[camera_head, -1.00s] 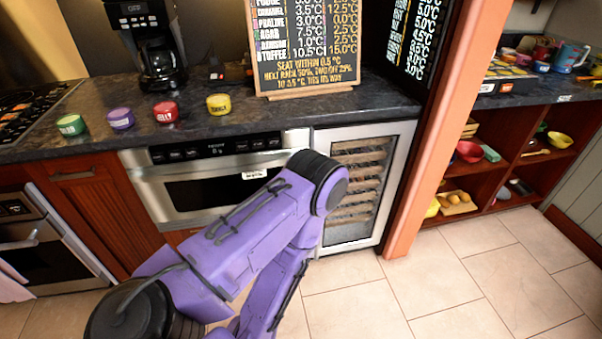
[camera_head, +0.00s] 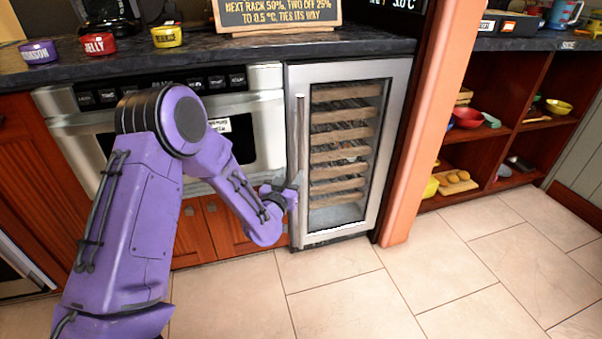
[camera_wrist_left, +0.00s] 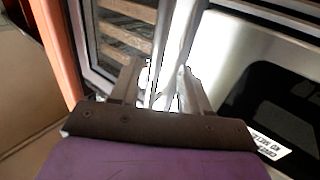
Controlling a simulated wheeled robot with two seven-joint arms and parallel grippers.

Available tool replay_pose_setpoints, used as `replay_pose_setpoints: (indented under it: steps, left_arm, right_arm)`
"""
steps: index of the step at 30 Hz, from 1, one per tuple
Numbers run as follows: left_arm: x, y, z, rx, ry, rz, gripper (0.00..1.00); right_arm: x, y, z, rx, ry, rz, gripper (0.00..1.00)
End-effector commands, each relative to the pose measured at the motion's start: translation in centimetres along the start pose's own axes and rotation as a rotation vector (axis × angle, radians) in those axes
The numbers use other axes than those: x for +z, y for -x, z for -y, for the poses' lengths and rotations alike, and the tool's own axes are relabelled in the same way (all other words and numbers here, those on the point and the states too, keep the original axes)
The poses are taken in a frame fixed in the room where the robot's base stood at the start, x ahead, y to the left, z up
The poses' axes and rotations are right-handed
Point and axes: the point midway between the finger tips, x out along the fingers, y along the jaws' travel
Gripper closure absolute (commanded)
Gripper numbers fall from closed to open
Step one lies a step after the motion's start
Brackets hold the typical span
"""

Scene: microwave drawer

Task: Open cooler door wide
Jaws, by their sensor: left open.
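The cooler (camera_head: 343,215) is a steel-framed unit with a glass door and several wooden racks behind the glass. Its door looks shut. A vertical bar handle (camera_head: 300,130) runs down the left side of the door. My left gripper (camera_head: 296,186) is at the lower part of this handle. In the left wrist view my left gripper (camera_wrist_left: 160,88) is open, and the handle (camera_wrist_left: 176,45) passes between its two fingers. I cannot tell whether a finger touches the bar. My right gripper is not in view.
A drawer microwave (camera_head: 262,115) sits just left of the cooler, under the dark counter (camera_head: 375,44). An orange post (camera_head: 428,130) stands close to the cooler's right side. Open shelves (camera_head: 500,95) with bowls are farther right. The tiled floor (camera_head: 350,285) in front is clear.

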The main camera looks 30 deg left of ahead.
Motion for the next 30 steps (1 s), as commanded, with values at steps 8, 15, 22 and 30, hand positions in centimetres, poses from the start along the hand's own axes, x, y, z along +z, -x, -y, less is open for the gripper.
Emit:
replay_pose_setpoints:
  steps: [8,15,22,30]
  left_arm:
    - [0.2,-6.0,0.0,-0.001,0.003,0.001,0.54]
    - [0.1,-9.3,-0.1,0.001,0.002,0.004,0.54]
    - [0.0,-9.7,-0.1,0.001,0.002,0.005,0.54]
    - [0.0,-9.6,-0.1,0.001,0.003,0.006,1.00]
  right_arm:
    - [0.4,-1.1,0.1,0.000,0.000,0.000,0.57]
    - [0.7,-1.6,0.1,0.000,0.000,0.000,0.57]
    - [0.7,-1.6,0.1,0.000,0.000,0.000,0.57]
    - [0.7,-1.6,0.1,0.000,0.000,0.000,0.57]
